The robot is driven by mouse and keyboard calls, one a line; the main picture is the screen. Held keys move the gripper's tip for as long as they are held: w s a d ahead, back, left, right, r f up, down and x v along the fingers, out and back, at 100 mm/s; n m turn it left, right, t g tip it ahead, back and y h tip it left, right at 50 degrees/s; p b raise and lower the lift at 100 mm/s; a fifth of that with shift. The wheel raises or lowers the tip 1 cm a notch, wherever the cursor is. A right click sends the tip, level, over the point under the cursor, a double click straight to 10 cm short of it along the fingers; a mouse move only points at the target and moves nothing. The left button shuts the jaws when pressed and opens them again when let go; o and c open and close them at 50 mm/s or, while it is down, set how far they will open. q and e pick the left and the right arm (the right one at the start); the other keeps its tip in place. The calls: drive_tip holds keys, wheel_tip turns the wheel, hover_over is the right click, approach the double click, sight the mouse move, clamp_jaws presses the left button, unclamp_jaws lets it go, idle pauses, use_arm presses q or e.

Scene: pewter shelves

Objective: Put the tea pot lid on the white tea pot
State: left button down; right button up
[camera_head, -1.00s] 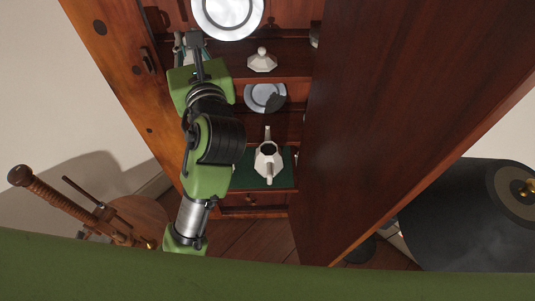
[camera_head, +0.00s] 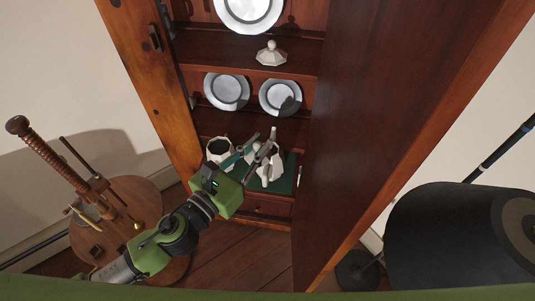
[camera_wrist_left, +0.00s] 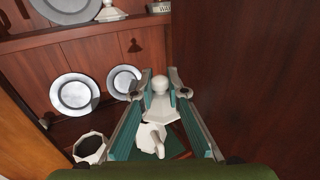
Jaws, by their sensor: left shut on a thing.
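My left gripper (camera_head: 263,142) reaches into the cabinet, with its fingertips closed on a white faceted lid. In the left wrist view, the lid's round knob (camera_wrist_left: 160,84) shows between the fingertips (camera_wrist_left: 160,92), its flared skirt below. The white tea pot (camera_head: 273,168) stands on a green mat (camera_head: 286,184) on the lower shelf, directly under the gripper, partly hidden by the fingers. Part of it shows below the lid in the left wrist view (camera_wrist_left: 152,140). I cannot tell whether lid and pot touch. My right gripper is not in view.
An open white pot (camera_head: 218,147) stands left of the tea pot. Another white lid (camera_head: 270,55) sits on a higher shelf. Pewter plates (camera_head: 228,92) lean at the back. A large dark door (camera_head: 385,110) closes off the right side.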

use_arm(q)
drive_tip(key=shift+s+f, duration=0.2)
drive_tip(key=shift+f, duration=0.2)
drive_tip(key=shift+w+a+f+h, duration=0.1)
drive_tip(key=shift+w+f+h, duration=0.1)
drive_tip(key=shift+h, duration=0.1)
drive_tip(key=w+d+f+b, duration=0.1)
drive_tip(key=w+f, duration=0.2)
drive_tip(key=w, duration=0.1)
drive_tip(key=w+f+b, duration=0.1)
drive_tip(key=w+f, duration=0.2)
drive_tip(key=w, duration=0.1)
drive_tip(key=w+d+f+b, duration=0.1)
drive_tip(key=w+f, duration=0.2)
drive_tip(key=w, duration=0.1)
drive_tip(key=shift+w+d, duration=0.25)
drive_tip(key=shift+d, duration=0.1)
drive_tip(key=shift+w+f, duration=0.15)
drive_tip(key=shift+f, duration=0.05)
drive_tip(key=shift+w+f+b, duration=0.2)
drive_tip(key=shift+f+b, duration=0.15)
drive_tip(key=shift+f, duration=1.4)
